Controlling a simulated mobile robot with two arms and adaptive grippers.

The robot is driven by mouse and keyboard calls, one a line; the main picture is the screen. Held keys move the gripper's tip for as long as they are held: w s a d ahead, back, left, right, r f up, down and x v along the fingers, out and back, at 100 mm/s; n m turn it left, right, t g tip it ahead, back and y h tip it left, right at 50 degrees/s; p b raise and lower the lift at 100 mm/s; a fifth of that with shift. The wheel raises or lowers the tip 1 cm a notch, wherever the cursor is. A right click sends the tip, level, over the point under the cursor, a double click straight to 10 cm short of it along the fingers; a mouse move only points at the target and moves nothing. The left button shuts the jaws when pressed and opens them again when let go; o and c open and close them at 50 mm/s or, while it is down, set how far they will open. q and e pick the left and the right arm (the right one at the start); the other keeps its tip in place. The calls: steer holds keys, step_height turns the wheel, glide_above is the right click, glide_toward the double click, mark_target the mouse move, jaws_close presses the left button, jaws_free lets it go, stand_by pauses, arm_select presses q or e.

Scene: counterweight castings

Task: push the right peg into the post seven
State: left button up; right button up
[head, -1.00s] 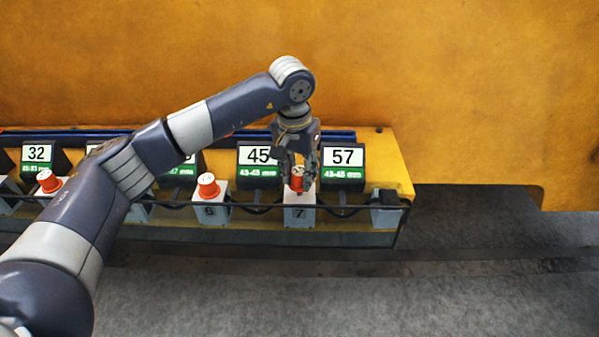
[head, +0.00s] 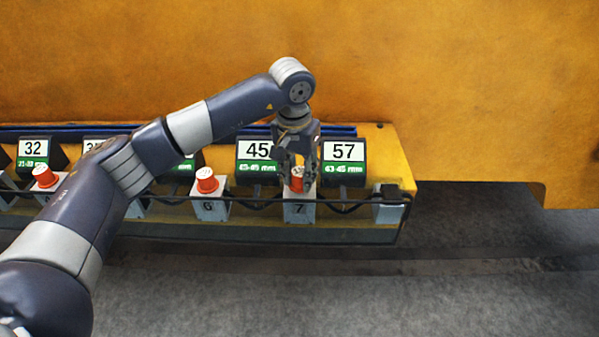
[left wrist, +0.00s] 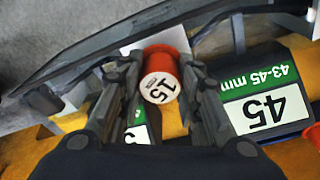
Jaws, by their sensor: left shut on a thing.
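The right peg is an orange-red peg (head: 297,181) with a white top, at the grey-white post seven (head: 299,208) marked 7. In the left wrist view the peg (left wrist: 160,75) shows a white cap printed 15, between the two fingers. My left gripper (head: 299,178) comes down from above and is shut on this peg. The peg's lower end is at the top of the post; how deep it sits is hidden by the fingers and the angle. My right gripper is not in view.
Post six (head: 210,208) holds another orange peg (head: 207,181) to the left, and one more orange peg (head: 44,176) stands further left. Number signs 45 (head: 257,151) and 57 (head: 344,152) stand behind. A black cable rail (head: 350,201) runs along the front.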

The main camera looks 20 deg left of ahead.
mark_target(296, 176)
arm_select(q)
steer(key=shift+f+b, duration=0.45)
steer(key=shift+f, duration=0.15)
steer(key=o, duration=1.1)
steer(key=shift+r, duration=0.3)
steer(key=r, duration=0.3)
steer(key=s+r, duration=0.1)
steer(key=r, duration=0.7)
steer(key=shift+s+a+r, duration=0.1)
steer(key=shift+s+r, duration=0.05)
steer(key=shift+s, duration=0.1)
